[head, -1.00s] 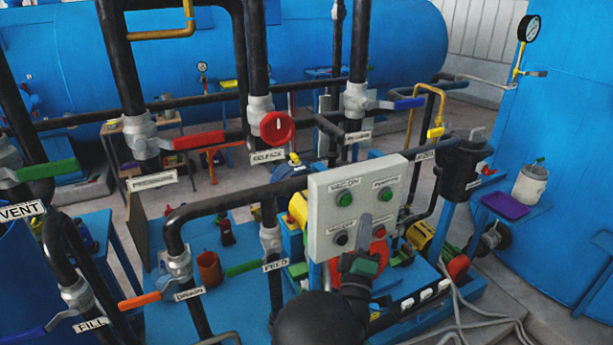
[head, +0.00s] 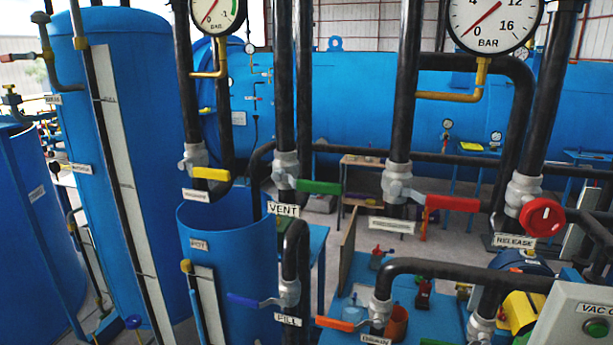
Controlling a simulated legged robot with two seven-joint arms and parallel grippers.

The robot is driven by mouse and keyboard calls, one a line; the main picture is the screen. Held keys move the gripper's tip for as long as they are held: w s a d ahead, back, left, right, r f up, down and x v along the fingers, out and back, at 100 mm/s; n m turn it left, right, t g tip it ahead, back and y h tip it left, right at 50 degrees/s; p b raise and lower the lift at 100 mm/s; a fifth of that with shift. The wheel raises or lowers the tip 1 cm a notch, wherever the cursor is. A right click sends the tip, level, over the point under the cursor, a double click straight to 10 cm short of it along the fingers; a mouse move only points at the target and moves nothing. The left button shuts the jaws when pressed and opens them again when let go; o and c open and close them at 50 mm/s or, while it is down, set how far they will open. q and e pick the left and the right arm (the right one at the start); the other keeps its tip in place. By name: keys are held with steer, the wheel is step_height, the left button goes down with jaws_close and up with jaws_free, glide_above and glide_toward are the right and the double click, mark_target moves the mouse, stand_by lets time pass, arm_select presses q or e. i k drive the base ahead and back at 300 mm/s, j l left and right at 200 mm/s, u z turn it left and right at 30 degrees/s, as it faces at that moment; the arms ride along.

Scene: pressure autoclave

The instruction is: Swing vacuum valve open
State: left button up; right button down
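No label that I can read for certain says vacuum. A yellow-handled valve (head: 210,174) is on a black vertical pipe left of centre; the small label (head: 196,195) below it is too blurred to read. Its handle points right, across the pipe. To its right, a green-handled valve (head: 318,187) sits above the VENT label (head: 284,209). Further right, a red-handled valve (head: 450,203) stands above another blurred label (head: 392,225). Both handles also lie across their pipes. Neither of my grippers shows in this view.
A red round knob (head: 541,217) is above the RELEASE label. Blue FILL (head: 255,301) and orange DRAIN (head: 335,323) handles are low in front. Two gauges (head: 494,20) hang above. A blue open pot (head: 235,270) and control panel (head: 580,318) flank the pipes.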

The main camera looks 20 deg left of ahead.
mark_target(209, 174)
steer(key=k+j+u, duration=0.15)
steer(key=u, duration=0.9)
